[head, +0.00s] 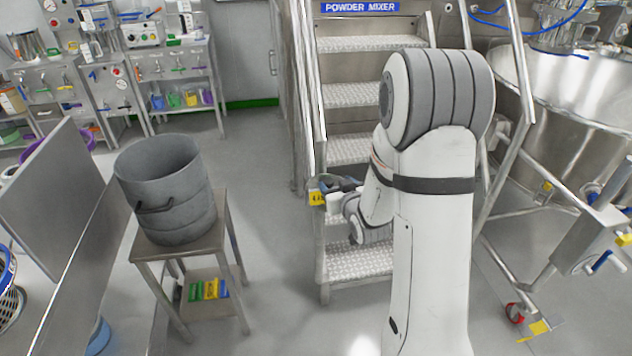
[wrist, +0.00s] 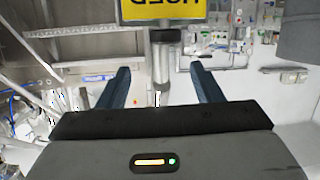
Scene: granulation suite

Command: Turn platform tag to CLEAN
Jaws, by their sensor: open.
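The platform tag (wrist: 163,9) is a yellow plate with black letters at the top of the wrist view. It appears upside down there and is cut by the frame edge; the letters look like USED. In the head view the yellow tag (head: 317,198) is small, at the left side of the metal steps. My gripper (wrist: 160,76) is open, its two dark fingers apart and pointing toward the tag's area. A grey cylindrical post (wrist: 164,65) shows in the gap between the fingers; I cannot tell whether they touch it. In the head view my gripper (head: 338,186) is beside the tag, partly hidden by my arm.
Metal steps (head: 366,94) with handrails rise behind my arm under a POWDER MIXER sign (head: 360,7). A grey bucket (head: 168,195) stands on a small table (head: 222,238) at left. A large steel vessel (head: 575,80) is at right. Floor between table and steps is clear.

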